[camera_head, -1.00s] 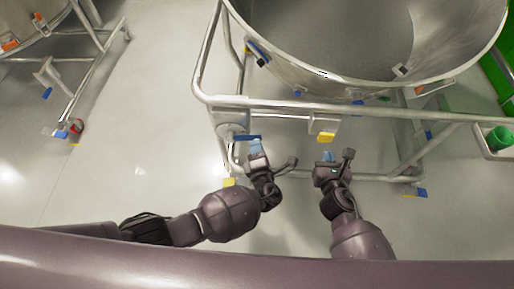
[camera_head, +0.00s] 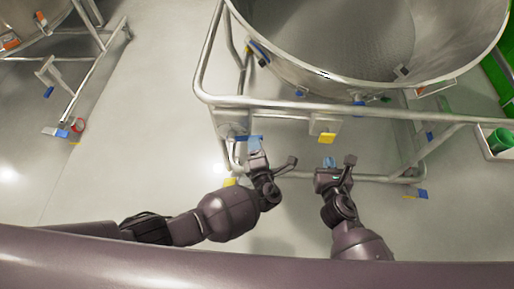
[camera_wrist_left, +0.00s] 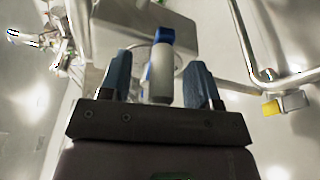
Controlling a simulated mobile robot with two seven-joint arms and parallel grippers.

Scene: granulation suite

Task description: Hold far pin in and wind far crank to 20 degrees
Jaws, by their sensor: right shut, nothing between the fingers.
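My left gripper (camera_head: 255,147) is at the lower left of the steel frame that carries the large bowl. In the left wrist view its two blue fingers (camera_wrist_left: 161,82) are apart. I cannot tell whether this is the far crank's handle or the far pin. A grey plate (camera_wrist_left: 145,22) lies behind it. The far pin is not clearly identifiable.
The steel bowl (camera_head: 370,45) and its tubular frame (camera_head: 330,108) fill the upper right. A lower rail (camera_head: 380,178) runs close to my right gripper. A green cup (camera_head: 500,139) sits in a tray at the right.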

